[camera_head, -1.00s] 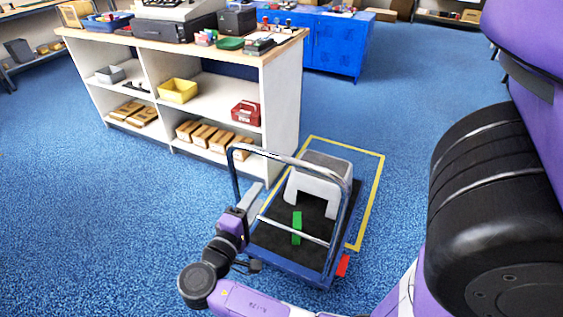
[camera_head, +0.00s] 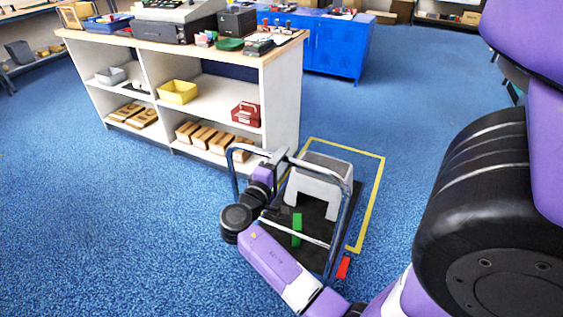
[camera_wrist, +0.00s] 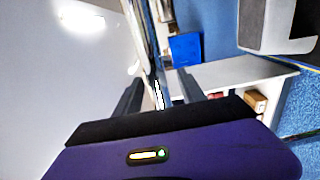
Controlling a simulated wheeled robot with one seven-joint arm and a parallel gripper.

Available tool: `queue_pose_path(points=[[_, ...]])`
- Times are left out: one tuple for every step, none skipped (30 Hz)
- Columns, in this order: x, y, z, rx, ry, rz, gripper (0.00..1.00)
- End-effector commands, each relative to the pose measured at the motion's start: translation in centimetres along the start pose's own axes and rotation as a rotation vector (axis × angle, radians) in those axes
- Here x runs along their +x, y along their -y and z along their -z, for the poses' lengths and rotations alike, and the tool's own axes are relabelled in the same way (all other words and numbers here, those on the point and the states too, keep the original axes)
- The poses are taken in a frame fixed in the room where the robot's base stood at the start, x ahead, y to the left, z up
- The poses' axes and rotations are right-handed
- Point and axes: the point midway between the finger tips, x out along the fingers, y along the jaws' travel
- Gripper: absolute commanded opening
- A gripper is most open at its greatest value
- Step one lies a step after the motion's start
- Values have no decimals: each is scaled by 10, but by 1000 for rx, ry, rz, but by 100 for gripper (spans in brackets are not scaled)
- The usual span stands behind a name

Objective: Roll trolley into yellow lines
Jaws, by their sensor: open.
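The trolley (camera_head: 320,222) has a dark flat deck and a tubular blue and silver handle frame (camera_head: 347,220). A grey step stool (camera_head: 322,178) and a small green block (camera_head: 297,229) are on the deck. The yellow lines (camera_head: 372,205) form a rectangle on the floor; the trolley's far part lies within it and its near part extends out of it. My gripper (camera_head: 279,156) is at the top bar of the handle. In the wrist view the open fingers (camera_wrist: 160,95) stand either side of the bar (camera_wrist: 145,40). Contact cannot be told.
A white shelf counter (camera_head: 283,100) with boxes and bins stands close to the left of the yellow rectangle. A blue cabinet (camera_head: 338,48) is behind. A red block (camera_head: 343,267) is at the trolley's near right corner. Blue floor is clear to the right and left.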

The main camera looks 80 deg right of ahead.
Motion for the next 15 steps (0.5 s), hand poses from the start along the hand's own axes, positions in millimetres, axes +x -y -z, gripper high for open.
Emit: queue_pose_path(points=[[4, 0, 0, 0, 0, 0, 47], [5, 0, 0, 0, -1, 0, 47], [6, 0, 0, 0, -1, 0, 47], [7, 0, 0, 0, -1, 0, 47], [8, 0, 0, 0, -1, 0, 47], [8, 0, 0, 0, -1, 0, 47], [8, 0, 0, 0, -1, 0, 47], [8, 0, 0, 0, -1, 0, 47], [8, 0, 0, 0, -1, 0, 47], [8, 0, 0, 0, -1, 0, 47], [8, 0, 0, 0, -1, 0, 47], [8, 0, 0, 1, -1, 0, 43], [8, 0, 0, 1, -1, 0, 37], [8, 0, 0, 1, -1, 0, 32], [8, 0, 0, 1, -1, 0, 24]])
